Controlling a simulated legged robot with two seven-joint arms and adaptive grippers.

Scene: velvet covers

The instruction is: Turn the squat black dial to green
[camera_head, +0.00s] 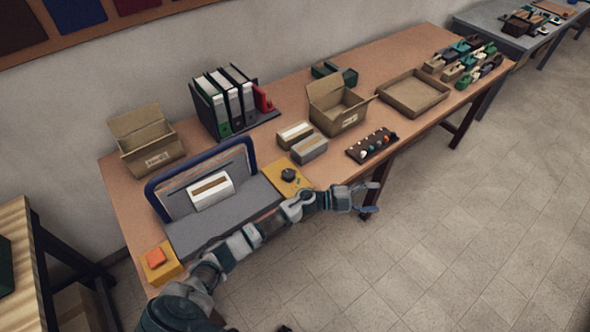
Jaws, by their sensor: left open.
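The squat black dial (288,174) sits on a yellow panel (301,186) on the table, right of a grey machine bed. A small green mark shows on the panel beside the dial; its other marks are too small to read. My left arm reaches in from the bottom left. My left gripper (371,197) is open and empty, past the table's front edge, to the right of the dial and apart from it. My right gripper is not in view.
A blue-framed machine (249,152) with a grey bed stands left of the dial. An orange button (156,258) sits on a yellow box. Two small boxes (310,149), an open carton (340,116) and a dark strip with coloured knobs (364,151) stand behind. Open floor lies to the right.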

